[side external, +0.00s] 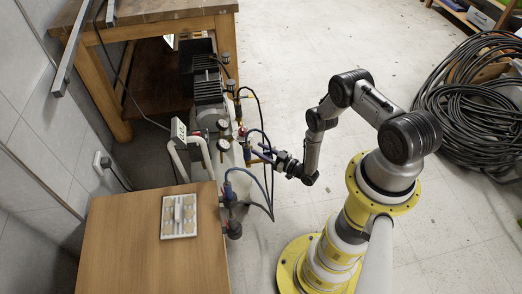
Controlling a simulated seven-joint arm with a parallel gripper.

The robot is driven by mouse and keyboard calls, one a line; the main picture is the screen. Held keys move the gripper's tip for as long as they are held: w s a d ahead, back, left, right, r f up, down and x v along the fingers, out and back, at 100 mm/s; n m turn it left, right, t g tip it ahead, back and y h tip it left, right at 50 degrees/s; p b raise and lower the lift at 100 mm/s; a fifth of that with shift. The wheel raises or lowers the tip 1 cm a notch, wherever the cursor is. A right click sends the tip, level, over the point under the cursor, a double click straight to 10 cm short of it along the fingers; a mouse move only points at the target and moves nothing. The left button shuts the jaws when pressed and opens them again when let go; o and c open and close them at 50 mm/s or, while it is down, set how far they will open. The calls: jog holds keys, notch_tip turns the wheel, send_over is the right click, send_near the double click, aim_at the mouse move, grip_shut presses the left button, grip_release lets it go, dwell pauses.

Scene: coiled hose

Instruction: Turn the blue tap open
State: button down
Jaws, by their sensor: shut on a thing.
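The blue tap (259,154) shows as a small blue part on the pipework beside the pump, in the middle of the side external view. My gripper (273,157) reaches in from the right and is shut on it. The fingers are small and dark here, and they hide part of the tap. How far the tap is turned cannot be told.
A blue fitting (229,191) with dark hoses stands close below, by the wooden table (145,260). A pump (207,85), gauges and red-topped fittings crowd the left. A coiled black hose (475,95) lies at right. Floor behind my arm is clear.

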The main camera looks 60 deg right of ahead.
jog(key=shift+m+h, duration=0.3)
jog(key=shift+h, duration=0.2)
jog(key=shift+s+d+m+g+h, duration=0.45)
jog(key=shift+d+m+g+h, duration=0.05)
jog(key=shift+m+g+h, duration=2.2)
jog(key=shift+s+d+m+g+h, duration=0.45)
jog(key=shift+m+g+h, duration=2.05)
jog(key=shift+h, duration=0.4)
jog(key=shift+s+d+m+g+h, duration=0.45)
jog(key=shift+d+m+g+h, duration=0.05)
jog(key=shift+m+g+h, duration=2.15)
jog(key=c, duration=0.7)
grip_release()
jog(key=shift+c, duration=0.2)
